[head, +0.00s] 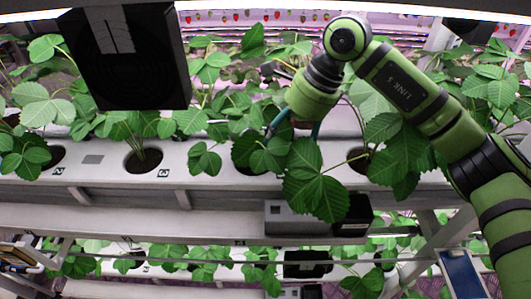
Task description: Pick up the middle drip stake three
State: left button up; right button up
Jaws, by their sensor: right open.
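My right gripper (296,129) reaches down from the upper right among the strawberry leaves in the head view. Its thin teal fingers are spread apart, and leaves partly cover the tips. No drip stake can be made out; leaves hide much of the area around the fingers. The white planting gutter (205,172) runs across the view below the gripper. A round planting hole (143,160) with a plant has a small label reading 3 (163,172) beside it, left of the gripper. My left gripper is not in view.
A large black panel (125,60) hangs at the upper left. Large leaves (315,180) crowd just below the right gripper. A grey and black box (290,218) sits at the gutter's front, below. A lower rack (200,270) with more plants runs beneath.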

aim_at(270, 154)
jog(key=shift+a, duration=0.55)
jog(key=p+x, duration=0.2)
jog(key=x, duration=0.2)
jog(key=shift+f, duration=0.2)
jog(key=shift+a+f, duration=0.2)
jog(key=shift+f, duration=0.1)
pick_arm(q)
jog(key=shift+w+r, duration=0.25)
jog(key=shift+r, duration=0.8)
pick_arm(e)
jog(key=c, duration=0.9)
